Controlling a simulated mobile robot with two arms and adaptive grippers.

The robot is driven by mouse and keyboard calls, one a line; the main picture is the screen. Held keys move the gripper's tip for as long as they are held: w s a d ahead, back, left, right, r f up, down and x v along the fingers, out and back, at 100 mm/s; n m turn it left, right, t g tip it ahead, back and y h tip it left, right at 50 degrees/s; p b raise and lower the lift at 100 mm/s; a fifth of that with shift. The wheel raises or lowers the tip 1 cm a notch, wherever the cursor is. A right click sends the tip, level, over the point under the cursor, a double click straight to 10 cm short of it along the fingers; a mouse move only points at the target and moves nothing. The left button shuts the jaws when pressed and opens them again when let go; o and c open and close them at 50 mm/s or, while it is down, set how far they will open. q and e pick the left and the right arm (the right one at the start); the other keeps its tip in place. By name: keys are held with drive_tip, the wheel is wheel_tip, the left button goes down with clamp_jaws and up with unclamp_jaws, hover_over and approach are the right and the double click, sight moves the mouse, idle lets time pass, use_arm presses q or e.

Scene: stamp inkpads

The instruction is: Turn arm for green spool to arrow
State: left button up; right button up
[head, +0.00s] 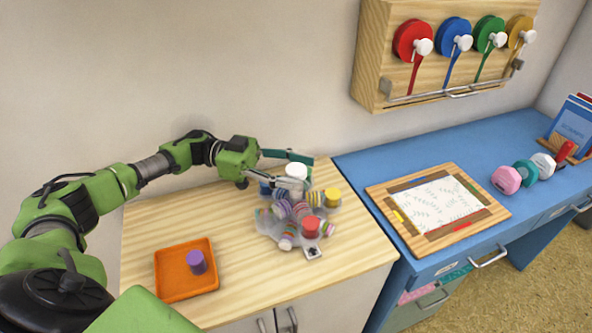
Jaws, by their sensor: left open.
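A clear carousel (270,229) with several arms stands on the wooden cabinet top. It bears striped spools and a blue (265,188), a yellow (333,196) and a red (311,226) piece. A small white tile with a dark mark (313,252), perhaps the arrow, is at its front edge. A white knob (296,170) rises at its middle. My left gripper (308,171) is open, one finger behind the knob and one in front; I cannot tell whether they touch it. No clearly green spool shows on the carousel; the gripper hides part of its back. My right gripper is out of view.
An orange tray (161,284) with a purple piece (197,262) lies at front left. A wall rack (368,60) holds red, blue, green (489,34) and yellow ribbon spools. A framed board (380,203) lies on the blue desk. Wood between tray and carousel is clear.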

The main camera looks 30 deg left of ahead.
use_arm(q)
wheel_tip(320, 180, up, 10)
drive_tip(key=shift+f, duration=0.1)
idle(0.4)
